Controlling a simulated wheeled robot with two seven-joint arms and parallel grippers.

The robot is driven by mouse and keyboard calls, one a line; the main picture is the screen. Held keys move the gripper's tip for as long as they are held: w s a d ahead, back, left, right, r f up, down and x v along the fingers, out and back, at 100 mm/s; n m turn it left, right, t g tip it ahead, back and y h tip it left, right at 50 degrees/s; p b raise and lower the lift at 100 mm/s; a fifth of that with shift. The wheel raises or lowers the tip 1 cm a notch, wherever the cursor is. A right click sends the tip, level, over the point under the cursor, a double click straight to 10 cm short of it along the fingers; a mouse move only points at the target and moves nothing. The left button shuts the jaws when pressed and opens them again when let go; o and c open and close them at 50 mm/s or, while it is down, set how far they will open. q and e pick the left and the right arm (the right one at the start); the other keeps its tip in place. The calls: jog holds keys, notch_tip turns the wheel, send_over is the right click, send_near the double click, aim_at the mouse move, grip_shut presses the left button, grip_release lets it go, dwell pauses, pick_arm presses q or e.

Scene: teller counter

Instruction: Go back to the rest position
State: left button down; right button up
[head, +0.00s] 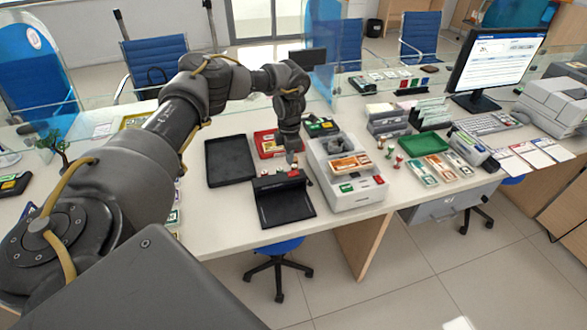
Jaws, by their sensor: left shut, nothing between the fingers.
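My left arm reaches in from the left over the teller counter (228,207). My left gripper (291,160) points down, shut and empty, beside the black folder-like pad (285,203) and left of the grey banknote machine (352,190). Whether the fingertips touch the pad's upper edge I cannot tell. My right gripper is not in view.
A black tray (230,160) and a red tray (266,143) lie near the gripper. A green tray (424,144), stamps and banknote bundles (415,173) lie to the right. A monitor (497,62) and a printer (553,103) stand farther right. Glass screens line the back.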

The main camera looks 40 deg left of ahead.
pick_arm(q)
jog(key=shift+r+p, duration=0.45)
jog(key=shift+r, duration=0.4)
